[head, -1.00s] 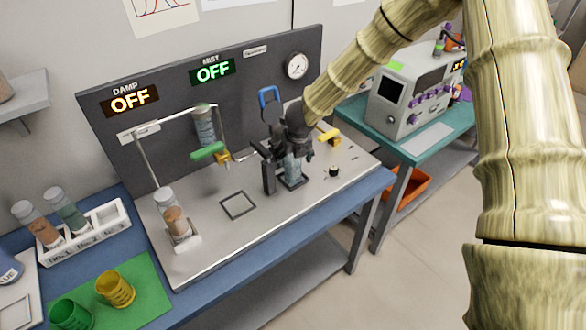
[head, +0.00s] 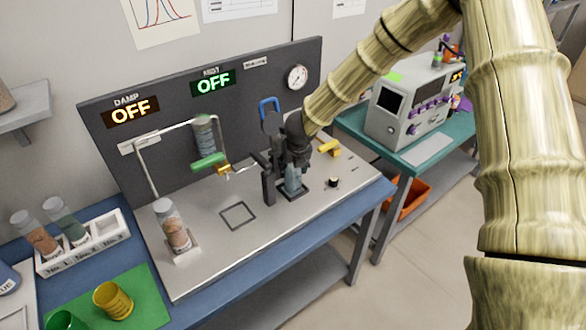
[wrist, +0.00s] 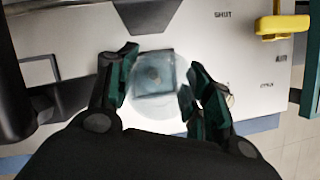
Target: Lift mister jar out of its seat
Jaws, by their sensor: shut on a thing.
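The mister jar (head: 292,180) is a clear, bluish cylinder standing upright at the right part of the metal bench plate. My gripper (head: 293,163) is shut on it from above, with a dark finger on each side. In the wrist view my gripper (wrist: 162,78) has the round, see-through jar (wrist: 150,104) between its green-and-black fingers. The dark square seat (head: 303,192) is directly below the jar and shows through it in the wrist view. I cannot tell whether the jar's base is touching the seat or slightly above it.
A dark upright clamp post (head: 268,188) with a blue handle (head: 268,105) stands close left of the jar. A yellow lever (head: 328,148) and a black knob (head: 333,182) are on the right. An empty square outline (head: 238,216) lies on the plate at left.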

